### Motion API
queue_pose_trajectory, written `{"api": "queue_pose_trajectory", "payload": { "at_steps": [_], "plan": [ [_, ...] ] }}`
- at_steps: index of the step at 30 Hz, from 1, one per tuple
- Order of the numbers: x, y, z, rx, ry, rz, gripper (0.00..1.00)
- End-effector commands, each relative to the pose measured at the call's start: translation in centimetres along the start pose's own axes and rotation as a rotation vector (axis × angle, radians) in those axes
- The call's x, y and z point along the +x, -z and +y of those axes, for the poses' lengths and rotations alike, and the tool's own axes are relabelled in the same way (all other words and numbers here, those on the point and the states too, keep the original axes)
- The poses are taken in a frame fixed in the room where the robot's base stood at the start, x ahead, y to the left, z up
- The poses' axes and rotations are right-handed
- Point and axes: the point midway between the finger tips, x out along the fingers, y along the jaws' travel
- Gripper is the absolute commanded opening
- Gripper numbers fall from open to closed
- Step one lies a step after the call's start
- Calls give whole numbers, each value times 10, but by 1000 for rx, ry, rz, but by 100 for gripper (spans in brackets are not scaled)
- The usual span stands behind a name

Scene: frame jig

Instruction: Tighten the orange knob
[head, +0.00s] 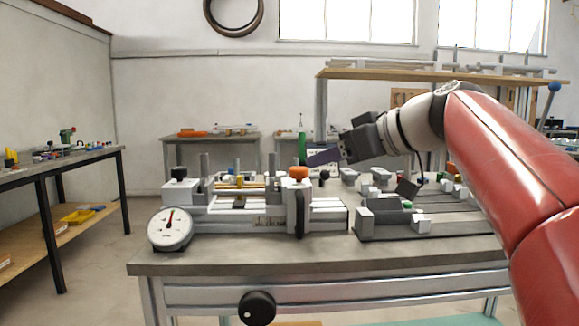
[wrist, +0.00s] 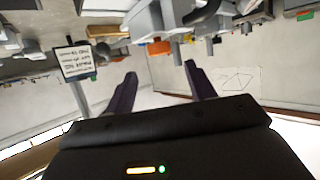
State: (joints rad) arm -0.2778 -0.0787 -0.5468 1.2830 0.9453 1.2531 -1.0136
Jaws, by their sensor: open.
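The orange knob (head: 299,173) sits on top of a white block at the right end of the frame jig (head: 245,217). In the wrist view, which looks upside down, an orange piece that looks like the knob (wrist: 158,48) shows beyond the fingertips. My gripper (head: 312,158) is open, its dark purple fingers pointing left, a little above and right of the knob in the head view. In the wrist view my gripper (wrist: 160,70) has its two fingers spread with nothing between them. I cannot tell the exact depth gap to the knob.
A round dial gauge (head: 170,228) stands at the jig's front left. A black knob (head: 179,173) tops the jig's left block. Upright posts rise behind the jig. A grey fixture (head: 380,222) with small blocks lies to the right. The bench front edge (head: 300,263) is clear.

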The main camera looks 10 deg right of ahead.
Motion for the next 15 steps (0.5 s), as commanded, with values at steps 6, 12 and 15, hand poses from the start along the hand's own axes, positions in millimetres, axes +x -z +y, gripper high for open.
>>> {"api": "queue_pose_trajectory", "payload": {
  "at_steps": [6, 12, 15],
  "plan": [
    [37, -1, -1, 1, 4, -3, 55],
    [62, -1, -1, 2, 3, -2, 55],
    [69, -1, -1, 2, 2, -2, 55]
  ]
}}
